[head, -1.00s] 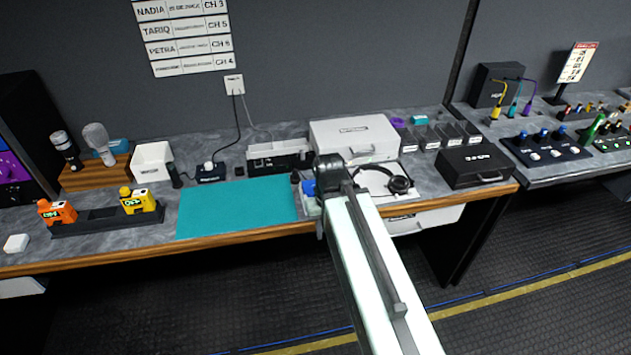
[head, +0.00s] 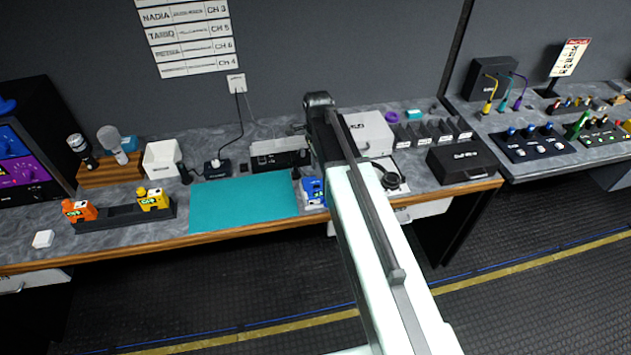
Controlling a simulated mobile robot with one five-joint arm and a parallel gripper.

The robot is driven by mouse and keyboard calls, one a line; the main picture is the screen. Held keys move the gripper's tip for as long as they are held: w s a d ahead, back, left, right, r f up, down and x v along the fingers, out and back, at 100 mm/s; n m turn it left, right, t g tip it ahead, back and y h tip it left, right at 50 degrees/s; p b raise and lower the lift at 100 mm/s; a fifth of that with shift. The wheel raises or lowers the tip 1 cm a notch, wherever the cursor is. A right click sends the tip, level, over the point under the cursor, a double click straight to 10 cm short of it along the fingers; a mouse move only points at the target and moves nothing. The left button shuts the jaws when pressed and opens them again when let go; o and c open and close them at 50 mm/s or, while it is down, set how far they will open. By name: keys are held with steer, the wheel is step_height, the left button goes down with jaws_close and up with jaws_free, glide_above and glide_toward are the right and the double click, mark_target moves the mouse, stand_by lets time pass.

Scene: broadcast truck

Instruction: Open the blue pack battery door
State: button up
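The teal mat (head: 243,205) is clear. Orange (head: 78,211) and yellow (head: 153,199) packs sit in a dark holder (head: 112,219) at left. A white case (head: 369,134), headphones (head: 390,178) and a black case (head: 462,163) lie to the right.

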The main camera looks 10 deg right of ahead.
mark_target(317, 185)
steer(key=shift+w+m, duration=0.3)
steer(key=shift+m, duration=0.2)
step_height(317, 185, down, 8)
steer(key=b, duration=0.8)
steer(key=shift+r, duration=0.1)
jaws_close()
